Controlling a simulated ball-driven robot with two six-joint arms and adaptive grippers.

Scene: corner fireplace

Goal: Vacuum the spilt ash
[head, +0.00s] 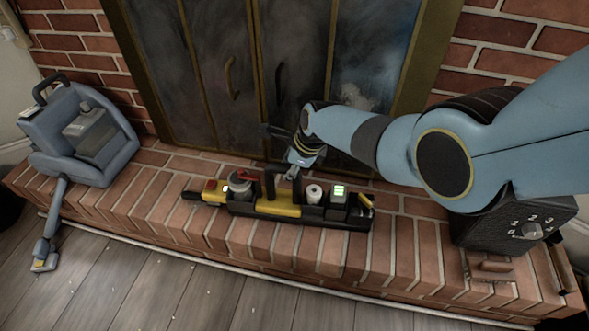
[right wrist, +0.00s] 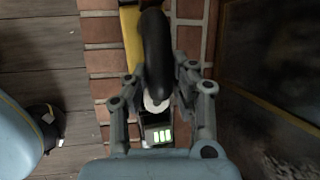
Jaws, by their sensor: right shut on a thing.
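A blue-grey vacuum (head: 80,135) with a black top handle stands at the left end of the brick hearth; its tube and nozzle (head: 45,258) reach down to the floor. A black and yellow tool caddy (head: 320,215) sits mid-hearth. My right gripper (head: 293,172) is over the caddy, shut on its dark upright handle; in the right wrist view its fingers (right wrist: 160,78) sit on both sides of the thick black handle (right wrist: 155,45). Small pale flecks (head: 175,290) lie on the floor; I cannot tell whether they are ash. My left gripper is out of view.
The caddy holds a white roll (head: 314,192), a device with a green display (head: 338,194) and other tools. Closed glass fireplace doors (head: 220,70) stand close behind. The front floor (head: 130,295) is largely clear.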

